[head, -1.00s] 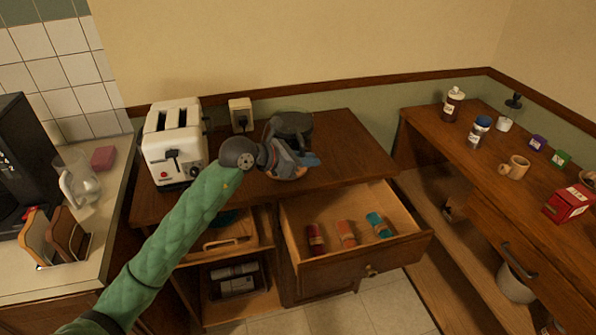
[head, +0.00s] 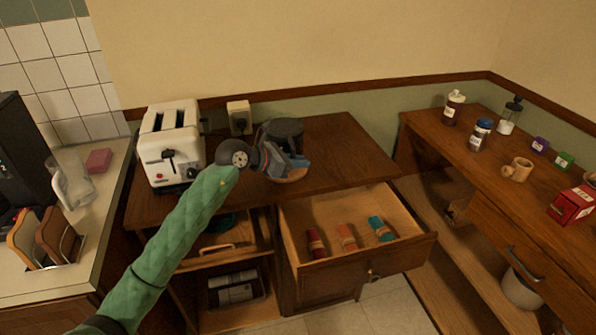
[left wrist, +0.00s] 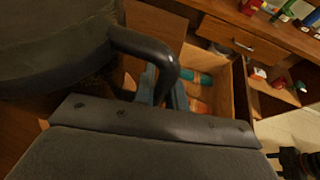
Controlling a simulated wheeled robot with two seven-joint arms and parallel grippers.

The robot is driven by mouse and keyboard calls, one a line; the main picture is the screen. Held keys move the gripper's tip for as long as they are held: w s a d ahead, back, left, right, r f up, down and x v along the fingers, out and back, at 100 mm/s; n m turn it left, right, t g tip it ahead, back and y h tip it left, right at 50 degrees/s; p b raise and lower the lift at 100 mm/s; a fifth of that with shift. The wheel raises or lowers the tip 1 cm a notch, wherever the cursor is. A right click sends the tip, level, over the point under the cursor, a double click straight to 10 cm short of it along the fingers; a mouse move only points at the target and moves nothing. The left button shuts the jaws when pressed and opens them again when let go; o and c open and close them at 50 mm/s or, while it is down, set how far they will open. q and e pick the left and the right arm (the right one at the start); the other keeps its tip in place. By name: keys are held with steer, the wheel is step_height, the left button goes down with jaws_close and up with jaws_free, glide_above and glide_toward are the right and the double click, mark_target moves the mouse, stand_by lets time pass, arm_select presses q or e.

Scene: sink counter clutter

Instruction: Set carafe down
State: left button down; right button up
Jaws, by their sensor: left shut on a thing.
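The dark carafe (head: 284,131) is at the back of the wooden cabinet top, right of the toaster. It fills the upper left of the left wrist view (left wrist: 50,45), with its black handle (left wrist: 148,47) curving out toward my fingers. My left gripper (head: 290,163), with blue-grey fingers, is shut on the handle; the fingertips also show in the left wrist view (left wrist: 165,88). My gripper hides the carafe's lower part, so I cannot tell whether its base touches the top.
A white toaster (head: 172,145) stands left of the gripper, with an outlet (head: 239,117) behind. A tan round dish (head: 289,177) shows under the gripper. The drawer (head: 330,262) below is open, holding several coloured items. The cabinet top's right part is clear.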

arm_select(q)
step_height(320, 180, down, 2)
steer(key=shift+f+b, duration=0.2)
steer(key=shift+b, duration=0.3)
steer(key=shift+f, duration=0.25)
arm_select(e)
steer(key=shift+s+a+r, duration=0.1)
steer(key=shift+a+r, duration=0.25)
steer(key=shift+r, duration=0.2)
arm_select(q)
steer(key=shift+f, duration=0.1)
arm_select(e)
steer(key=shift+f, duration=0.15)
arm_select(q)
steer(key=c, duration=1.4)
jaws_free()
steer(key=shift+c, duration=0.2)
arm_select(e)
steer(key=shift+a, duration=0.15)
